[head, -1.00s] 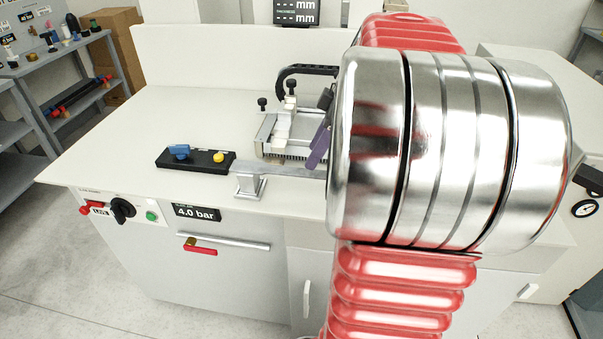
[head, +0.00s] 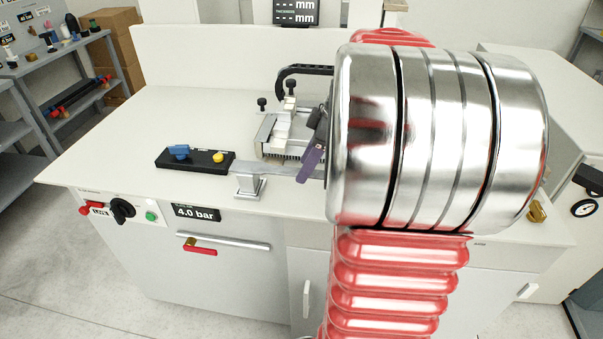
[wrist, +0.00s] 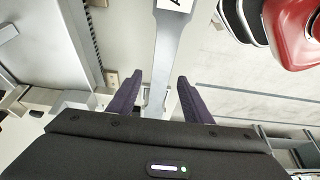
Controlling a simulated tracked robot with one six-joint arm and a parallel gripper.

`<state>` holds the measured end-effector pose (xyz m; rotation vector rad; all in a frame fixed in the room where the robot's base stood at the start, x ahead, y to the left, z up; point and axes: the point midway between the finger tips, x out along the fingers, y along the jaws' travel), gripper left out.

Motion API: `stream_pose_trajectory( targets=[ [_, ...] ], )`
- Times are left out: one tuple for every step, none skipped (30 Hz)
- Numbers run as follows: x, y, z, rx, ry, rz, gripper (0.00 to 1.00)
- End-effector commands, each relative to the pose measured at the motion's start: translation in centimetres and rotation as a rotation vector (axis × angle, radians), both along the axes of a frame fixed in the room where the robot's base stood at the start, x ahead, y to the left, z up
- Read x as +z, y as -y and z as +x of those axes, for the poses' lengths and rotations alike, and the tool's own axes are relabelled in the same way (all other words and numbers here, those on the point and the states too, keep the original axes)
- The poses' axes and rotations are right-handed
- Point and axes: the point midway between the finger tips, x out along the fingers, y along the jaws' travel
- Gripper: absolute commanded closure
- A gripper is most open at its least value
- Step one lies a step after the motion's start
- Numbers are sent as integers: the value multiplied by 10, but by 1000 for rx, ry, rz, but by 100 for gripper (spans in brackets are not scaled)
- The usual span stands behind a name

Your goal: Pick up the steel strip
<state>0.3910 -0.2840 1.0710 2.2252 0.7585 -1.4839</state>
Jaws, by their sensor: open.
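The steel strip (head: 280,168) is a flat grey bar lying along the front of the bench, its left part over a small metal post (head: 250,184). My arm hides its right part in the head view. In the wrist view the strip (wrist: 161,62) narrows in the middle, widens at its ends and carries a white label with a dark letter, cut off at the top. My gripper (wrist: 160,77) is open and empty, its two purple fingers on either side of the strip. One finger (head: 311,164) overlaps the strip in the head view. I cannot tell the height between them.
A black block (head: 197,159) with blue and yellow knobs stands left of the strip. A metal fixture with a black handle (head: 305,70) is just behind it. A red rounded object (wrist: 290,30) shows in the wrist view. The left of the bench (head: 125,125) is clear.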

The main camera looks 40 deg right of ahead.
Motion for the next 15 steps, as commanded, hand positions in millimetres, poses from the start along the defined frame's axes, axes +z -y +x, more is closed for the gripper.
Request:
stream_pose_trajectory(
  targets=[
    [0,0,0,0,0,0,55],
    [0,0,0,0,0,0,55],
    [0,0,0,0,0,0,57],
    [0,0,0,0,0,0,59],
    [0,0,0,0,0,0,61],
    [0,0,0,0,0,0,64],
    [0,0,0,0,0,0,66],
    [0,0,0,0,0,0,68],
    [0,0,0,0,0,0,71],
    [0,0,0,0,0,0,73],
    [0,0,0,0,0,0,75],
    [0,0,0,0,0,0,78],
    [0,0,0,0,0,0,80],
    [0,0,0,0,0,0,82],
    [0,0,0,0,0,0,85]
  ],
)
